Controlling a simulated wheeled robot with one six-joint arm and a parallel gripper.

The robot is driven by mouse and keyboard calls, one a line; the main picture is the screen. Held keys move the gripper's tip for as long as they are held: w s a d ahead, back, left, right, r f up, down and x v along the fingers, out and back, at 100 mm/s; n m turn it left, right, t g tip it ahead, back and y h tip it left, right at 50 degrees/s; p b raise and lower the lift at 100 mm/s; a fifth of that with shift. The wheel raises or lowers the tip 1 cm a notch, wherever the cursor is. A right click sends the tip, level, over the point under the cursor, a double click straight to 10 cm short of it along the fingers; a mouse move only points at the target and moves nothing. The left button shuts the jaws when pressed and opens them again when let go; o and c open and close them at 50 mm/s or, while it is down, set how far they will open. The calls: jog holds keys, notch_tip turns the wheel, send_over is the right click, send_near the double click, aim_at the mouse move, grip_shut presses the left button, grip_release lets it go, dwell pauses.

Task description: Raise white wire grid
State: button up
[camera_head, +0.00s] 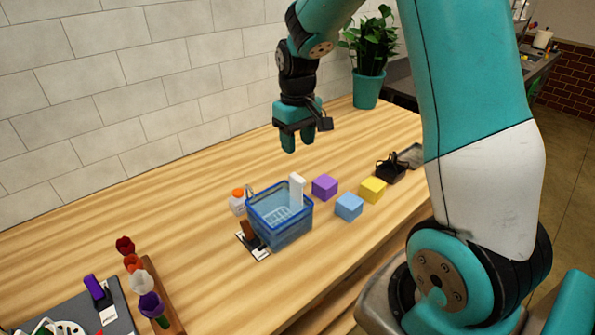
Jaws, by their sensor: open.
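A white wire grid (277,215) shows low inside a translucent blue basket (284,236) on the wooden counter. It is small and seen through the open top, so its exact pose is hard to tell. My gripper (297,145) hangs above and beyond the basket, fingers pointing down, open and empty. It touches nothing.
Purple (324,187), light blue (349,207) and yellow (373,190) cubes sit right of the basket. A black basket (391,169) is farther right. An orange-topped jar (238,201) stands at left. Flowers (138,282) are at lower left. A potted plant (369,88) stands behind.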

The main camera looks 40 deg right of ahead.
aim_at(297, 177)
notch_tip(297, 177, down, 10)
jog(key=shift+p, duration=0.85)
jog(key=shift+c, duration=0.5)
grip_shut()
